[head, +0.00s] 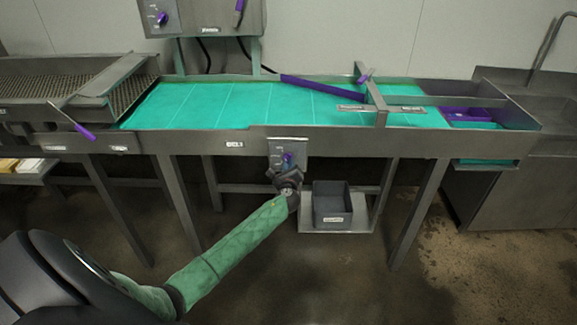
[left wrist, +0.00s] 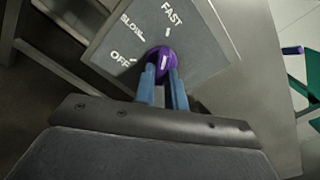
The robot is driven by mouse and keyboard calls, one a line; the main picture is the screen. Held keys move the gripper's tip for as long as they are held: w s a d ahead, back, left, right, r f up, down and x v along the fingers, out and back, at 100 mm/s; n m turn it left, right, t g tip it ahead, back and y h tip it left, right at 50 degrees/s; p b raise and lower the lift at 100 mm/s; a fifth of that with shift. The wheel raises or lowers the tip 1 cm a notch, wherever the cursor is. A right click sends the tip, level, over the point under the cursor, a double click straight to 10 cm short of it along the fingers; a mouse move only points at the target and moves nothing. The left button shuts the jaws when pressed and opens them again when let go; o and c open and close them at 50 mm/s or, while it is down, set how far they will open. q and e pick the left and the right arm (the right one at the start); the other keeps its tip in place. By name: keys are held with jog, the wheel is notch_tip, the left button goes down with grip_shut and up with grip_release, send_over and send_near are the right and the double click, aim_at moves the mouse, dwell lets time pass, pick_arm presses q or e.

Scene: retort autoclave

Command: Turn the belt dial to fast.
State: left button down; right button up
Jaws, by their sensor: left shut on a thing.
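The belt dial is a purple knob (head: 288,158) on a small grey panel (head: 300,148) at the front of the conveyor frame. In the left wrist view, the knob (left wrist: 160,58) sits below the labels OFF, SLOW and FAST on the panel (left wrist: 205,62). Its white mark is nearly upright in that picture, roughly in line with the tick under FAST. My left gripper (head: 286,170) is at the panel. In the left wrist view, its blue fingers (left wrist: 163,80) are shut on the knob, hiding its lower part. My right gripper is not in view.
A turquoise belt (head: 230,105) runs above the panel, with a purple diverter bar (head: 320,88) across it. A grey bin (head: 332,205) stands on a low shelf below. Another control box (head: 200,17) is on the wall side. The floor in front is clear.

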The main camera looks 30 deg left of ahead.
pick_arm(q)
jog(key=shift+f, duration=0.15)
jog(key=c, duration=1.4)
grip_release()
jog(key=shift+c, duration=0.2)
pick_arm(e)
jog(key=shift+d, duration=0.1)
